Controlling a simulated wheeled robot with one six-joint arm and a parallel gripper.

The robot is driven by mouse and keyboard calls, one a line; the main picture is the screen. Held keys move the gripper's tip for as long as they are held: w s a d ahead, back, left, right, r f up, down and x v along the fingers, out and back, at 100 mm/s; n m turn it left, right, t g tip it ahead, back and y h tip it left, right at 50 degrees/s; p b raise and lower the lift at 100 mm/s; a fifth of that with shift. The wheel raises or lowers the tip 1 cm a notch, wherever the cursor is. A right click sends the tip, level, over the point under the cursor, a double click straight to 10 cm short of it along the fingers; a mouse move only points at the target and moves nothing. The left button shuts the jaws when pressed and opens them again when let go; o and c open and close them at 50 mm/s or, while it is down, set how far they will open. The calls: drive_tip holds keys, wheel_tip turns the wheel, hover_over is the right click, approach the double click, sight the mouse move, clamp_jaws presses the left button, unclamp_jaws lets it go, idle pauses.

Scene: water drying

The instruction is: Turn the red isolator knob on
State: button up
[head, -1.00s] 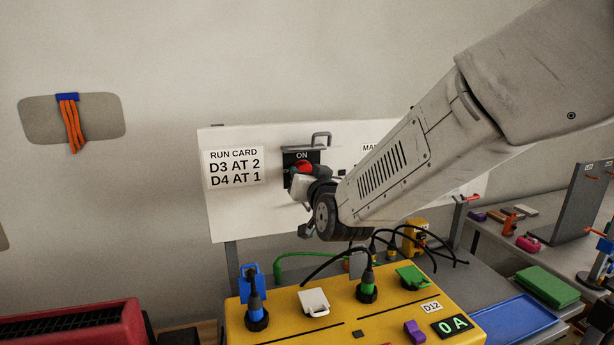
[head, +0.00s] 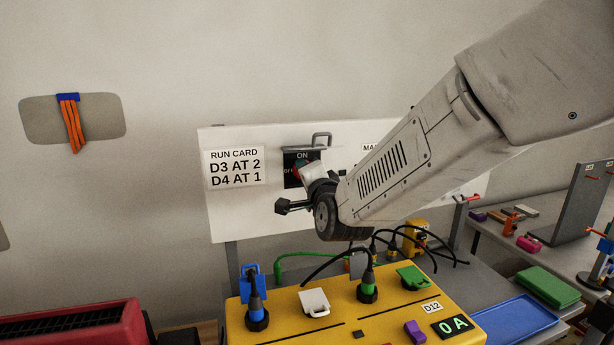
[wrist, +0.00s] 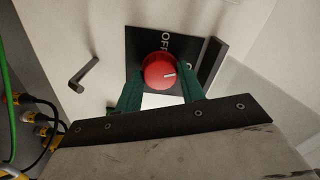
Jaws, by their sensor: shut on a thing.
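The red isolator knob (wrist: 158,71) sits on a black plate (wrist: 140,45) on the white board. In the wrist view its white mark points right, toward the bar handle (wrist: 212,62); the OFF label is above it. In the head view the plate (head: 290,160) reads ON at the top and OFF at the left, and the knob (head: 297,172) is mostly hidden. My gripper (wrist: 160,72) is shut on the knob, a green finger on each side. In the head view my gripper (head: 312,177) is at the plate, its wrist partly covering it.
A run card (head: 234,167) is on the board's left. Below stands a yellow box (head: 340,322) with plugs, cables and a display (head: 453,325) reading 0 A. A hook-shaped handle (wrist: 85,75) juts from the board near the gripper. A blue tray (head: 515,320) lies right.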

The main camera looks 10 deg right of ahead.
drive_tip(key=shift+m, duration=2.1)
drive_tip(key=o, duration=1)
drive_tip(key=shift+s, duration=0.1)
drive_tip(key=s, duration=0.2)
drive_tip(key=s+d, duration=0.1)
drive_tip(key=s, duration=0.4)
drive_tip(key=shift+s+d, duration=0.25)
drive_tip(key=shift+d, duration=0.05)
